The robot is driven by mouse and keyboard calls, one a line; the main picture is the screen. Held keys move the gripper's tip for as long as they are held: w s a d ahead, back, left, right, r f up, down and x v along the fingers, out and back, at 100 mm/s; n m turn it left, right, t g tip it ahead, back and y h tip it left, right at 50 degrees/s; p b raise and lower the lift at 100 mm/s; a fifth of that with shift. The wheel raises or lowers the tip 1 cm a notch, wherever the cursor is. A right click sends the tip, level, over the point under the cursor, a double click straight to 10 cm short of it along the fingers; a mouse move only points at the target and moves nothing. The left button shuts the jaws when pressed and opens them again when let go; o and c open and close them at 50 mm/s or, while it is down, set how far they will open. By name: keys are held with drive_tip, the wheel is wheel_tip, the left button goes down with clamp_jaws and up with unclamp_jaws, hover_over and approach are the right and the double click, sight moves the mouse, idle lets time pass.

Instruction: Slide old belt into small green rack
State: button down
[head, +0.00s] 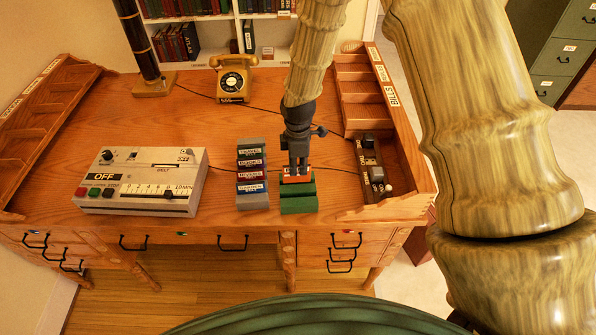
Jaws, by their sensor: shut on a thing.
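The small green rack (299,205) stands near the front edge of the wooden desk, right of the grey rack. My gripper (297,171) points down over the rear part of the green rack. It is shut on a small orange piece, which I take to be the old belt (297,180). Most of the piece is hidden by the fingers. It overlaps the rack's rear part in the head view; I cannot tell whether it is inside a slot or just above. The front part of the green rack is bare.
The grey rack (253,201) with several labelled coloured pieces stands close on the left. A cream control box (143,181) is farther left. A dark switch unit (371,167) stands to the right, by the wooden pigeonholes (358,96). A yellow telephone (233,80) is behind.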

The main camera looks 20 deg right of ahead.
sight(298, 181)
drive_tip(key=shift+f+p, duration=0.75)
drive_tip(key=shift+f, duration=1)
drive_tip(key=shift+f, duration=0.15)
drive_tip(key=c, duration=1.5)
unclamp_jaws()
drive_tip(key=shift+r, duration=0.25)
drive_tip(key=shift+r+b, duration=1.85)
drive_tip(key=shift+r, duration=4.1)
drive_tip(key=shift+s, duration=0.1)
